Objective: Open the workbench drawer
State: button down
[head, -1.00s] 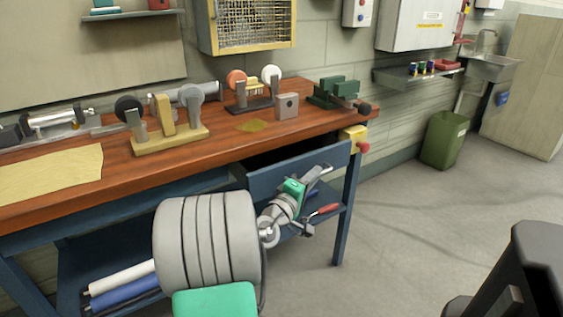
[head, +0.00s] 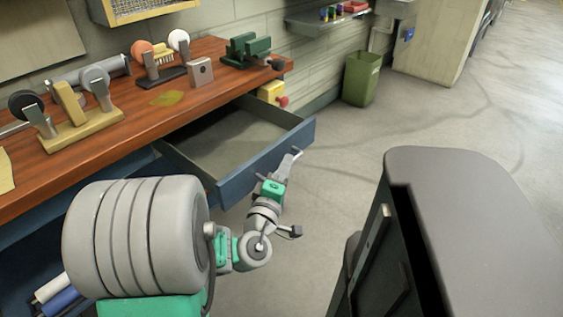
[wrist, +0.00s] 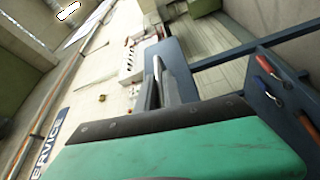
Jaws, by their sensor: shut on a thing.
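The blue workbench drawer (head: 238,188) stands pulled well out from under the wooden top of the workbench (head: 130,122). Its grey inside shows and looks empty. My gripper (head: 291,161) is at the drawer's outer front face, towards its right end, and is shut on the drawer handle. The handle is mostly hidden in the head view. In the wrist view, the metal fingers (wrist: 157,85) are against the blue drawer front (wrist: 180,68), and my green gripper body covers the lower part.
Grinding-wheel fixtures (head: 75,105), a grey block (head: 201,72) and a green vise (head: 247,50) stand on the bench top. A yellow box with a red knob (head: 272,93) is beside the drawer. A green bin (head: 361,78) stands by the wall. The floor right of the drawer is clear.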

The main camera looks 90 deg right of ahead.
jog(key=c, duration=1.5)
grip_release()
